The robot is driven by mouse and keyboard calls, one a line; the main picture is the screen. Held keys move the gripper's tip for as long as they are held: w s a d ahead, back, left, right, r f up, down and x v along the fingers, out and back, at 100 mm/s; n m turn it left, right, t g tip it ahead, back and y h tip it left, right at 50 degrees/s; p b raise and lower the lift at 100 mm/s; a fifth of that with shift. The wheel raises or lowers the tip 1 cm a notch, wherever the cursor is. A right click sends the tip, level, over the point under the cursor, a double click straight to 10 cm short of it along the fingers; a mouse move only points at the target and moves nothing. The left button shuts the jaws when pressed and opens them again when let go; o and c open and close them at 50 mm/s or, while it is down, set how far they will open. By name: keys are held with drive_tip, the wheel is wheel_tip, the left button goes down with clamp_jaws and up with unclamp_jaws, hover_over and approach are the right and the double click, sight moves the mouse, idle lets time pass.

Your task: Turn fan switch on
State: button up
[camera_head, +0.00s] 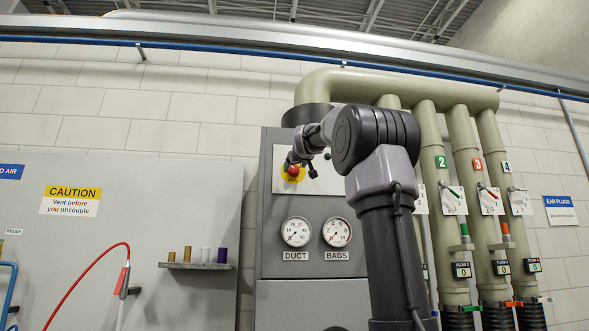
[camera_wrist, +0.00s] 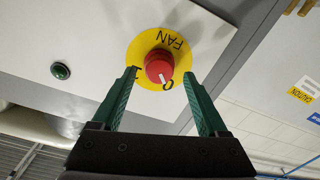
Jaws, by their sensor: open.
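The fan switch is a red round knob (camera_wrist: 157,63) on a yellow disc (camera_wrist: 178,29) marked FAN. In the wrist view the knob's white mark points toward the O on the disc. It also shows small in the head view (camera_head: 293,171), on the light panel of the grey cabinet. My gripper (camera_wrist: 159,73) is open, with one green finger on each side of the knob in the picture. No contact shows, and I cannot tell how far the fingertips are from the disc. In the head view my gripper (camera_head: 299,161) is at the switch and partly covers it.
A green button (camera_wrist: 60,71) sits on the same panel. Below the switch are the DUCT gauge (camera_head: 296,232) and BAGS gauge (camera_head: 337,232). Thick beige pipes (camera_head: 464,150) with levers stand at the right. A small shelf (camera_head: 196,266) with coloured cylinders is at the left.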

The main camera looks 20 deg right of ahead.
drive_tip(key=shift+x, duration=0.8)
clamp_jaws()
